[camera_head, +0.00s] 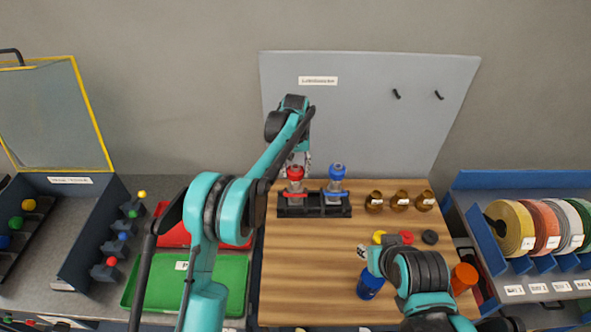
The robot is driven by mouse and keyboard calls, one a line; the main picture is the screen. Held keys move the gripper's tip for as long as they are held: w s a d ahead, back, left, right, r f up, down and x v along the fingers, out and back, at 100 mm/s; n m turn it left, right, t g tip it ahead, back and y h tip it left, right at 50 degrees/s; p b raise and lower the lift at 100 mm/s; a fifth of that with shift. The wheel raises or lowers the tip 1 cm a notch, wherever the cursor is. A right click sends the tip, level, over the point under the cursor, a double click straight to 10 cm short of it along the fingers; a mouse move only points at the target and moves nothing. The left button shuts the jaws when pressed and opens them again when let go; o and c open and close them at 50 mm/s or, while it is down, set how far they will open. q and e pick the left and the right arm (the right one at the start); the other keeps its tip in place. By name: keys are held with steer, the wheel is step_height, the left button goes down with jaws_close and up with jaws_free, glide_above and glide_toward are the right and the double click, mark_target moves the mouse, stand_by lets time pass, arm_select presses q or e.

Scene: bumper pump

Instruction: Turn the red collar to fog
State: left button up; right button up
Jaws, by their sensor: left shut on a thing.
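The red collar (295,187) is on the red-topped pump, which stands upright in the left slot of a black rack (314,211). My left gripper (299,160) is over this pump at its red top (295,172) and is shut on it; the fingers are small and partly hidden by my arm. A blue-topped pump (337,172) stands upright in the right slot of the rack. My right gripper (362,251) is low over the front right of the wooden board, near a blue cup; its fingers are too small to read.
Several amber jars (400,200) stand right of the rack. Yellow, red and black caps (430,237), a blue cup (370,285) and an orange cup (463,278) lie around my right arm. A green tray (240,285) is at left, tape rolls (511,225) at right. The board's middle is clear.

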stand_by(0.3)
arm_select(q)
steer(key=o, duration=1.2)
steer(key=shift+c, duration=0.2)
steer(key=shift+r, duration=0.1)
step_height(320, 180, up, 12)
